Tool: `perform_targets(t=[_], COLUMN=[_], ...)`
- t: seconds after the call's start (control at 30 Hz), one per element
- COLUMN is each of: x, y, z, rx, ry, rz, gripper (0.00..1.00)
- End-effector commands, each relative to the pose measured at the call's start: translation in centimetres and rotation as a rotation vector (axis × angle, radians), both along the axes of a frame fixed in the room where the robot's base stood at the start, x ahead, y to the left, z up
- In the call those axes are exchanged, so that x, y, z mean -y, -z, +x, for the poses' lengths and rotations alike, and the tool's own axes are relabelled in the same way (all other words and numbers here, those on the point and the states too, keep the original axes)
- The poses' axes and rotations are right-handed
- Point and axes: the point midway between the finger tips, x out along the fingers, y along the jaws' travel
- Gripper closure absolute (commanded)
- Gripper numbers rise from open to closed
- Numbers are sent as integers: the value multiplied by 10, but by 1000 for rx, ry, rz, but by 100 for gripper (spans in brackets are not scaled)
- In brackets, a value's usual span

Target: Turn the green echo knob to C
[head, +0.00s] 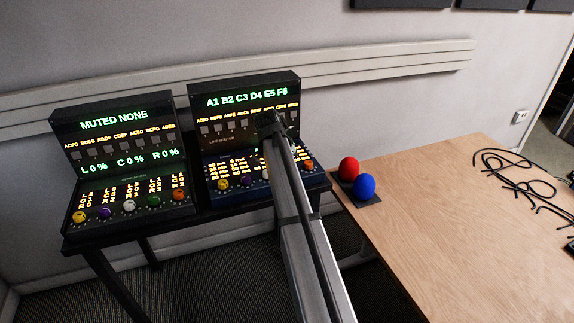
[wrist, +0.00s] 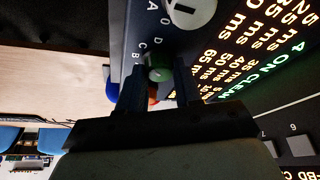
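The green knob (wrist: 160,72) shows between my gripper's two fingers in the wrist view. My gripper (wrist: 160,85) has one finger on each side of it; whether they touch it is too dark to tell. The knob's pointer is not clear. White letters, among them A, D, C and B, are printed on the panel near the knobs. In the head view my gripper (head: 272,122) is over the right console (head: 245,88), and my arm hides that console's green knob. A similar green knob (head: 153,201) is on the left console.
A white knob (wrist: 190,10) is beside the green one, and an orange knob (head: 309,165) is on its other side. Yellow (head: 222,184) and purple (head: 246,180) knobs are further left.

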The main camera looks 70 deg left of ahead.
Motion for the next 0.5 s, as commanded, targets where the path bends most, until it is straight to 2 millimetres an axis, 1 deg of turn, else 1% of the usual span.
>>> perform_targets(t=[0.03, 0.23, 0.5], x=[0, 0, 0], y=[1, 0, -1], z=[0, 0, 0], rx=[0, -1, 0], ry=[0, -1, -1], rz=[-1, -1, 0], gripper=[62, 43, 42])
